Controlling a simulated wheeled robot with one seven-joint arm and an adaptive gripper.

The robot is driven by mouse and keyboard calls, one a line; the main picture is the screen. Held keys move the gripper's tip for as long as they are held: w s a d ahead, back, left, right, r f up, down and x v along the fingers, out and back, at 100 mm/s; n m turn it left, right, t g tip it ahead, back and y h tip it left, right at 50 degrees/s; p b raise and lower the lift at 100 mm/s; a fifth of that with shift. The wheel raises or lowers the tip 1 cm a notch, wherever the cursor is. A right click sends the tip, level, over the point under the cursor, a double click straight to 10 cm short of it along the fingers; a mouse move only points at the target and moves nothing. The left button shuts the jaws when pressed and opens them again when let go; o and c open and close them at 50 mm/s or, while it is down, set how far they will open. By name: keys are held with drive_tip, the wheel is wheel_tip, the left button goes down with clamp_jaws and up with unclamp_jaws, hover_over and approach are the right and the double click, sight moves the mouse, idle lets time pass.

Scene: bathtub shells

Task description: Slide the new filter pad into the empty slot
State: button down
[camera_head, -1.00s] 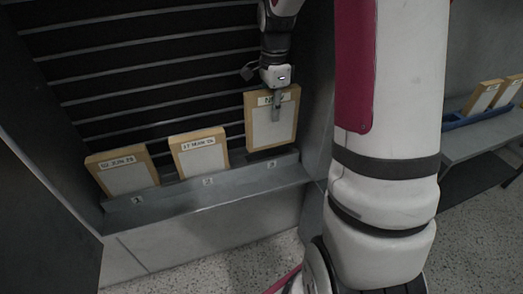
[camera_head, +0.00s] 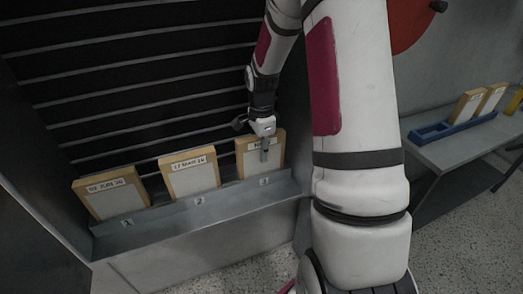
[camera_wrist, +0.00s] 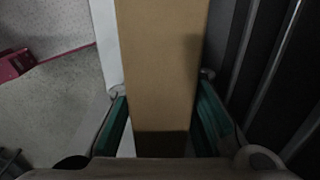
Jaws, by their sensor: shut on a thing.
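The new filter pad (camera_head: 249,166) is a white panel in a tan frame with a label at its top, partly covered by my fingers. It stands upright at slot 3 of the grey rail (camera_head: 222,197), its lower edge down at the rail's front lip. Whether it is fully seated I cannot tell. My gripper (camera_head: 265,150) is shut on the pad's top edge. In the wrist view the pad's tan edge (camera_wrist: 162,70) lies between my two green-lined fingers (camera_wrist: 160,125). Labelled pads stand in slot 1 (camera_head: 112,200) and slot 2 (camera_head: 191,180).
A black slatted wall (camera_head: 130,75) rises right behind the pads. At right, a grey bench (camera_head: 455,150) holds a blue tray (camera_head: 432,132) with two more tan-framed pads (camera_head: 468,107). A red round thing (camera_head: 410,22) shows at the upper right.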

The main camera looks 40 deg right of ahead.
drive_tip(key=shift+f, duration=0.15)
drive_tip(key=c, duration=1.4)
unclamp_jaws()
drive_tip(key=shift+o, duration=0.2)
